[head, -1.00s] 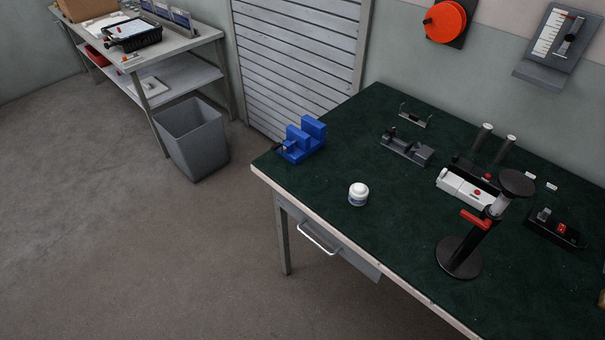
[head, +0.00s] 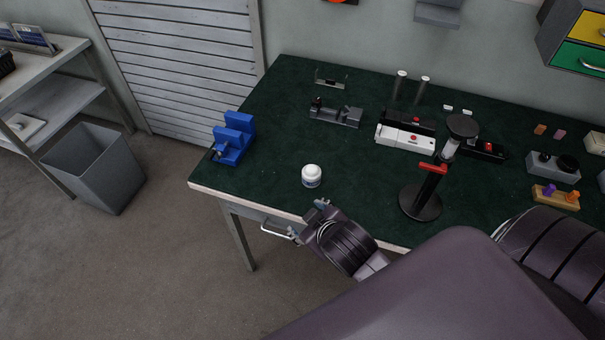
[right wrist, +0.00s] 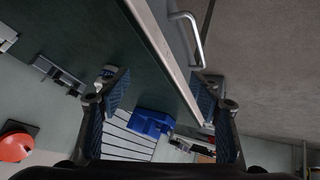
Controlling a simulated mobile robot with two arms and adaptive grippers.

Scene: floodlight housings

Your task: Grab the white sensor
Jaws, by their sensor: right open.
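No object is clearly marked as the white sensor. A white jar with a label (head: 311,176) stands near the front edge. My right gripper (head: 321,205) is by the front edge, just in front of the jar, and its fingers are mostly hidden by its body. In the right wrist view my right gripper (right wrist: 160,97) is open and empty, with the table edge between its fingers. My left gripper is not in view.
A black stand with a red lever (head: 429,185) rises right of the jar. A blue vise (head: 234,138) sits at the left corner, a grey fixture (head: 336,113) behind the jar. The drawer handle (right wrist: 189,37) juts out below the table edge. The table between vise and jar is clear.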

